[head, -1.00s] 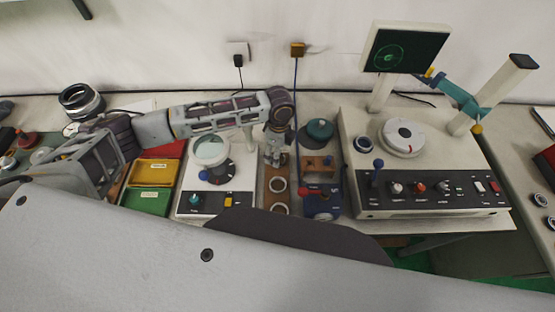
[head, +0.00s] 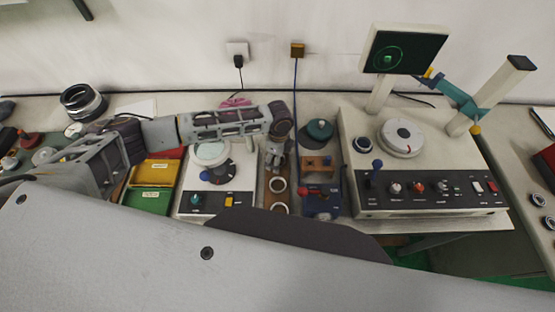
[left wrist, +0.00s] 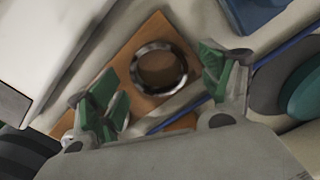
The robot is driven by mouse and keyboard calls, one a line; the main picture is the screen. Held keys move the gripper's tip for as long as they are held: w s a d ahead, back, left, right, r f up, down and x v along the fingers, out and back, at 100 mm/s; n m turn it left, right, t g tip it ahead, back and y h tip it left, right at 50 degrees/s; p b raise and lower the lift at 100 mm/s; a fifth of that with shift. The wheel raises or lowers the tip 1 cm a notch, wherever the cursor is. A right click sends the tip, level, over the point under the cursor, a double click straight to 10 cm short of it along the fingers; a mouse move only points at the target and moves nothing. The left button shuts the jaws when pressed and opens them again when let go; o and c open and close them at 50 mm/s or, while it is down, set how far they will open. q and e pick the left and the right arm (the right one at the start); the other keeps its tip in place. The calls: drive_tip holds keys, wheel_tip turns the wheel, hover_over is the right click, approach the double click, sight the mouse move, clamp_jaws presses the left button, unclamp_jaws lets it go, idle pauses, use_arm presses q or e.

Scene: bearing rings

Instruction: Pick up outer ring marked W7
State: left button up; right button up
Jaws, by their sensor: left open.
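A steel ring (head: 277,184) lies on a narrow brown wooden board (head: 268,197), with a second ring (head: 279,208) nearer the front edge. No W7 marking is readable on either. My left gripper (head: 278,162) points down over the far end of the board, just beyond the first ring. In the left wrist view, a ring (left wrist: 159,88) lies flat on the board (left wrist: 150,30), between the open green-padded fingers (left wrist: 161,84) in the picture. Nothing is held. The left finger partly hides another round edge. My right gripper is not in view.
Left of the board stands a white instrument (head: 188,212) with a round glass top. To its right are a blue device (head: 322,203) and a teal round part (head: 319,130). A large console (head: 430,205) stands farther right. Yellow (head: 155,173) and green bins (head: 146,200) stand left.

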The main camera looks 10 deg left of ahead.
use_arm(q)
drive_tip(key=c, duration=1.2)
drive_tip(key=shift+r, duration=0.15)
drive_tip(key=shift+r+b, duration=0.4)
drive_tip(key=shift+r, duration=4.5)
drive_tip(key=shift+r, duration=0.1)
